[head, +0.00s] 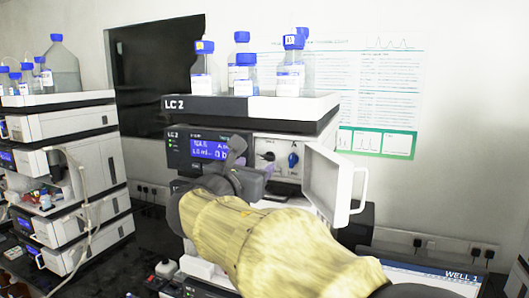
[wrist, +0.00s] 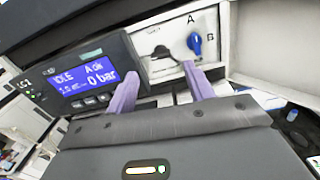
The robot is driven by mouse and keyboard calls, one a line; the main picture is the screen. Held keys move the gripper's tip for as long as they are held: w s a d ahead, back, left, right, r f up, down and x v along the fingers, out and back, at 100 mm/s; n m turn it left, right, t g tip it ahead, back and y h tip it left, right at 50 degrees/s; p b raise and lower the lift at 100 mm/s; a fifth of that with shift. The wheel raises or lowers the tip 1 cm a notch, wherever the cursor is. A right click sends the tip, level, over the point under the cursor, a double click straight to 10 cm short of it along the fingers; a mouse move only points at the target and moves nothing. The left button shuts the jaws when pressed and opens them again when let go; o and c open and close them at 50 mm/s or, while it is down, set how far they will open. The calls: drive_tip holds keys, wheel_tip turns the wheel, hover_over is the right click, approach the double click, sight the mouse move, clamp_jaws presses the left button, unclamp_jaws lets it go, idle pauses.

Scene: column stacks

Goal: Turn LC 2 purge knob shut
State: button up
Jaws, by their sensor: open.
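The LC 2 stack (head: 205,107) stands in the middle of the head view, with the white door (head: 328,181) of its pump module swung open to the right. Behind the door is a light panel with a black knob (head: 267,156) on the left and a blue knob (head: 293,160) on the right. In the wrist view the blue knob (wrist: 195,44) sits between the letters A and B; the black knob (wrist: 161,51) is partly hidden, its small label unreadable. My gripper (wrist: 162,72) is open and empty, its purple fingers spread just before the panel, below the black knob.
A display (wrist: 85,76) left of the panel reads IDLE and 0 bar. Blue-capped bottles (head: 290,78) stand on top of the stack. Another stack (head: 65,130) stands at left. The open door with its handle borders my gripper's right side.

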sight(267, 157)
drive_tip(key=p+x, duration=0.2)
drive_tip(key=x, duration=0.3)
drive_tip(key=shift+w+d+r, duration=0.15)
drive_tip(key=shift+w, duration=0.2)
drive_tip(key=shift+w+d, duration=0.15)
drive_tip(key=shift+w, duration=0.35)
drive_tip(key=shift+c, duration=0.2)
drive_tip(key=c, duration=0.9)
